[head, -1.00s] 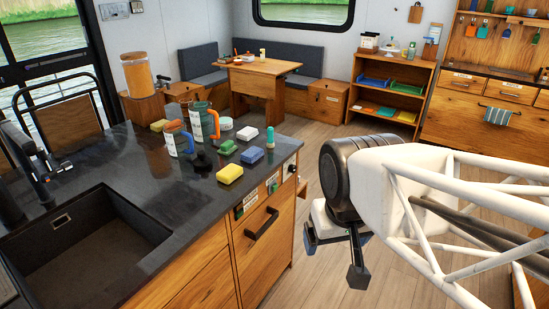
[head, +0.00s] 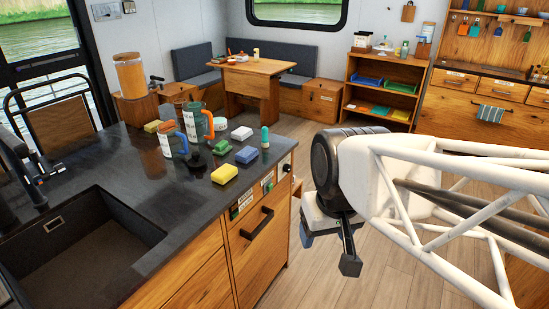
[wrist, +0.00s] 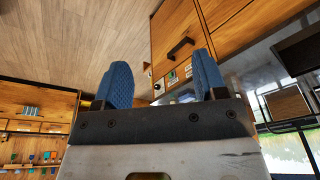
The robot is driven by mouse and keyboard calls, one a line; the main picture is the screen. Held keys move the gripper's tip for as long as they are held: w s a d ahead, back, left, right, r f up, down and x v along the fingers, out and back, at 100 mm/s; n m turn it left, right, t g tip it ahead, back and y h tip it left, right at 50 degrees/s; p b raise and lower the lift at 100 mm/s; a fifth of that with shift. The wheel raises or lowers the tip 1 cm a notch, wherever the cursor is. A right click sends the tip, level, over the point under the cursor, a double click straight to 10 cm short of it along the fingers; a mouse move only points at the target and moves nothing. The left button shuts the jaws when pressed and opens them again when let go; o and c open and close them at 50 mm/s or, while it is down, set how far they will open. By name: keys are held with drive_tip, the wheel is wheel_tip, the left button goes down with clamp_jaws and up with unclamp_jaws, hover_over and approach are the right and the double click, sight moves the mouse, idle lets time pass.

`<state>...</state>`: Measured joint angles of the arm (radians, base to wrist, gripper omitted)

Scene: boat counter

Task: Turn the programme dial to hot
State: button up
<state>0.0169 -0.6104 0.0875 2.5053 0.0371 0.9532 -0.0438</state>
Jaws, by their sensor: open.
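The programme dial appears to be the small dark knob (head: 286,168) on a pale plate, at the right end of the control strip on the counter's wooden front in the head view. Its pointer setting is too small to read. My gripper (head: 328,250) is open and empty, in the air to the right of the counter front and apart from it. In the wrist view its two blue-padded fingers (wrist: 162,75) stand wide apart. Between them show a green control (wrist: 172,76) and part of the strip. The dial is not clear there.
A dark drawer handle (head: 257,223) sits below the strip. The dark countertop (head: 110,165) holds jugs, sponges and a green-topped bottle (head: 265,137) near its right edge. A sink (head: 85,235) is at the left. Open wooden floor (head: 310,285) lies right of the counter.

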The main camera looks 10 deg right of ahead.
drive_tip(key=w+f+n+y, duration=0.2)
drive_tip(key=w+f+y, duration=0.1)
drive_tip(key=w, duration=0.8)
drive_tip(key=w+f+n+y, duration=0.2)
drive_tip(key=w+y, duration=0.2)
drive_tip(key=w, duration=0.7)
drive_tip(key=w+f+n+y, duration=0.2)
drive_tip(key=w+f+y, duration=0.1)
drive_tip(key=w, duration=0.8)
drive_tip(key=t+y, duration=0.3)
drive_tip(key=t, duration=0.7)
approach(290, 169)
drive_tip(key=x, duration=0.2)
drive_tip(key=shift+r+n, duration=0.15)
drive_tip(key=shift+n, duration=0.25)
drive_tip(key=shift+a, duration=0.1)
drive_tip(key=shift+x, duration=3.85)
drive_tip(key=shift+w, duration=0.1)
